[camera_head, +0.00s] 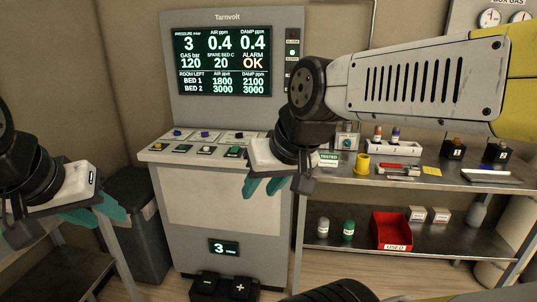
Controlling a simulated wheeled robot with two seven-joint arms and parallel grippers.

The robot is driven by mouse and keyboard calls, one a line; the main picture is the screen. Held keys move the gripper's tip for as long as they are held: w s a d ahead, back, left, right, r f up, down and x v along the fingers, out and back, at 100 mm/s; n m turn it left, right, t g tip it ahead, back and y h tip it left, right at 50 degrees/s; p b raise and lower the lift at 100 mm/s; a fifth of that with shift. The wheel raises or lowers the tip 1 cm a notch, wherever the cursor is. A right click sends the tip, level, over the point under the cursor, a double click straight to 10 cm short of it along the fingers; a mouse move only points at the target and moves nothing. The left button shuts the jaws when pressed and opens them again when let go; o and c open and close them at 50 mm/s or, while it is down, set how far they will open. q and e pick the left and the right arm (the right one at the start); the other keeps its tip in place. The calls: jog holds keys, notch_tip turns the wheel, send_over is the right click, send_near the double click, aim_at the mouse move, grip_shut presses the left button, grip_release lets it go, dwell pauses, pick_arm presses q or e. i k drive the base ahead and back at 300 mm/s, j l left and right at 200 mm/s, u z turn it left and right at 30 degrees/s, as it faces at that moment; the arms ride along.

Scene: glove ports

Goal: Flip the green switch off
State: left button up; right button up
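The green switch (235,152) is on the sloped panel of the grey Tarnvolt console (225,200), at the right end of the front row. I cannot tell its position at this size. My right gripper (265,187) has a white body and teal fingers. It is in front of the console's right front edge, just below and right of the green switch in the picture. Nothing shows between its fingers, and their opening is unclear. My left gripper (90,217) is at the far left, away from the panel, its teal fingers partly hidden behind its white body.
The console screen (222,61) reads ALARM OK. A steel shelf (430,180) with a yellow cup (361,163) and a red bin (392,231) stands right. A dark bin (138,230) stands left.

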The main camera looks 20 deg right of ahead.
aim_at(234, 149)
jog(key=z, duration=0.4)
jog(key=i+j, duration=0.85)
jog(key=i, duration=0.25)
